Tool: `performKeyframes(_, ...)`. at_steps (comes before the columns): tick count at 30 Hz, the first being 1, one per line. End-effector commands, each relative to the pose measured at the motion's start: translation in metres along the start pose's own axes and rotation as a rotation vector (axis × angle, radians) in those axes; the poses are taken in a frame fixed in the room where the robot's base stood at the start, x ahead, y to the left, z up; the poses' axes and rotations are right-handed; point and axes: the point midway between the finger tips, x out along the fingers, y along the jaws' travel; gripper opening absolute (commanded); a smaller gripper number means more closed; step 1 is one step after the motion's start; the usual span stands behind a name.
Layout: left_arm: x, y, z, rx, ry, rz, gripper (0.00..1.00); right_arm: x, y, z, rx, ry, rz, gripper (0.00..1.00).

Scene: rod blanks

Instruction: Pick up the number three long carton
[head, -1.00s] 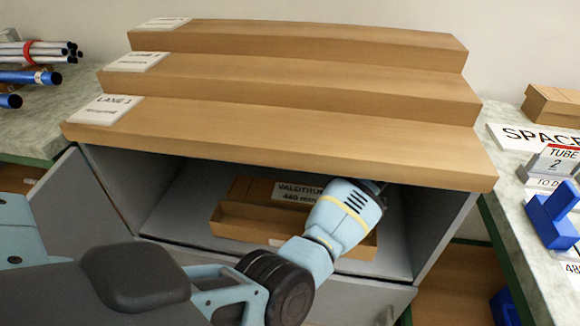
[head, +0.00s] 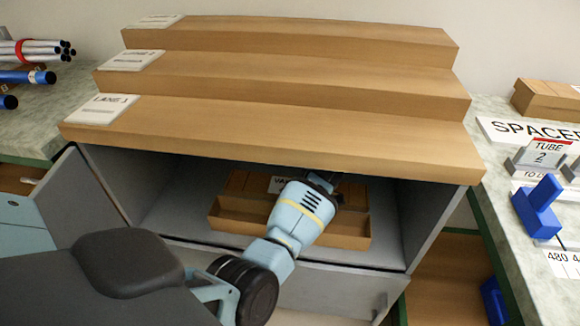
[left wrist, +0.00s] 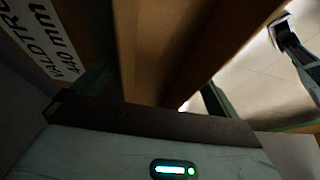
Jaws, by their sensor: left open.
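A long brown carton (head: 235,218) lies inside the open compartment under the stepped shelves. In the left wrist view the label (left wrist: 45,40) reads "VALDTRU…" and "440 mm". I cannot make out a number three on it. My left gripper (head: 328,179) reaches in over the carton's right half; its fingertips are hidden in the head view. In the left wrist view the open gripper (left wrist: 158,90) is close to a brown carton wall (left wrist: 195,40); contact is unclear. My right gripper is out of view.
The lowest wooden step (head: 280,130) overhangs the compartment closely above my left arm. Grey side walls (head: 435,215) bound it. Counters hold tubes (head: 35,48) at left and a blue block (head: 537,205) at right.

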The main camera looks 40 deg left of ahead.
Motion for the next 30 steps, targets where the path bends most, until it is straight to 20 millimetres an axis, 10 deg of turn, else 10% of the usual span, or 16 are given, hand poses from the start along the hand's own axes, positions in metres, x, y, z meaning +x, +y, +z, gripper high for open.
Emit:
performKeyframes(11,0.021,0.0,0.0,0.001,0.0,0.001,0.98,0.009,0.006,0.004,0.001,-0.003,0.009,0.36)
performKeyframes(23,0.021,0.0,0.0,0.001,0.0,0.0,0.5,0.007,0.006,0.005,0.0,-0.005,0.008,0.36)
performKeyframes(30,0.02,0.0,0.0,0.001,0.0,0.0,0.49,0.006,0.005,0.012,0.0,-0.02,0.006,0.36)
